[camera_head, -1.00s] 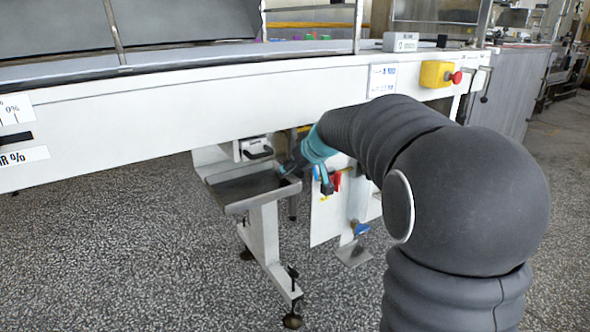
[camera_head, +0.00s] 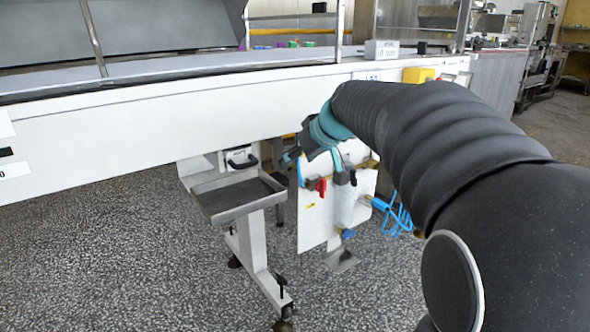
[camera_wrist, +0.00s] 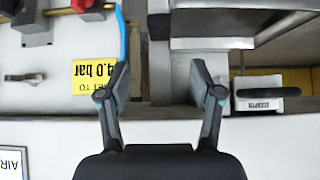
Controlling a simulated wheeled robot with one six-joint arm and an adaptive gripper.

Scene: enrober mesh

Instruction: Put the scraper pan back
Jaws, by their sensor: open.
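A shallow grey metal pan (camera_head: 238,197) sits level on a white stand under the machine. A white front with a black handle (camera_head: 243,162) is just behind and above it; the handle also shows in the wrist view (camera_wrist: 268,92). I cannot tell for sure which of these is the scraper pan. My gripper (camera_head: 290,157) is up and right of the grey pan's right corner, apart from it. In the wrist view, which is upside down, my gripper (camera_wrist: 158,72) is open and empty, with the handle outside its right finger.
A white panel with a red valve handle (camera_head: 320,186) and a blue hose coil (camera_head: 397,213) stand right of the pan. The white machine beam (camera_head: 180,120) runs above. A yellow box (camera_head: 419,75) is on the beam. The speckled floor at front left is clear.

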